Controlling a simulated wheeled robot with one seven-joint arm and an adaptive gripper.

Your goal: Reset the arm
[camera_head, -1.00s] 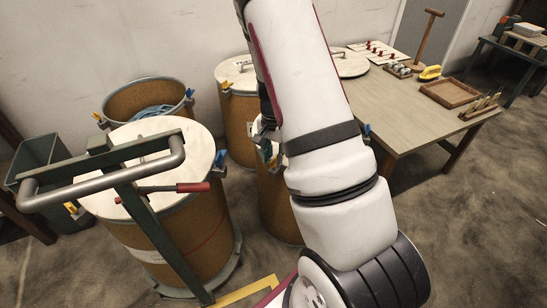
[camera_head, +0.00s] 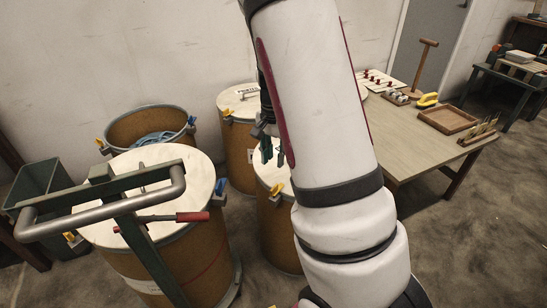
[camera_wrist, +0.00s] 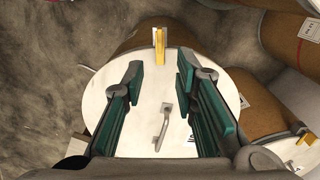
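My gripper (camera_wrist: 158,90) shows in the wrist view with its two green-padded fingers spread apart and nothing between them. Below it is a drum with a round white lid (camera_wrist: 220,90), which has a grey handle (camera_wrist: 163,128) and a yellow clamp (camera_wrist: 160,45) at its rim. In the head view my gripper (camera_head: 267,150) is small and partly hidden behind my white arm, over the middle drum (camera_head: 270,215). The arm also covers part of that drum's lid.
A lidded drum (camera_head: 200,250) with a green lever frame (camera_head: 125,195) stands at left front. Behind it are an open drum (camera_head: 120,125), a green bin (camera_head: 40,190) and a lidded drum (camera_head: 238,165). A table (camera_head: 425,140) with a wooden tray (camera_head: 447,121) stands right.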

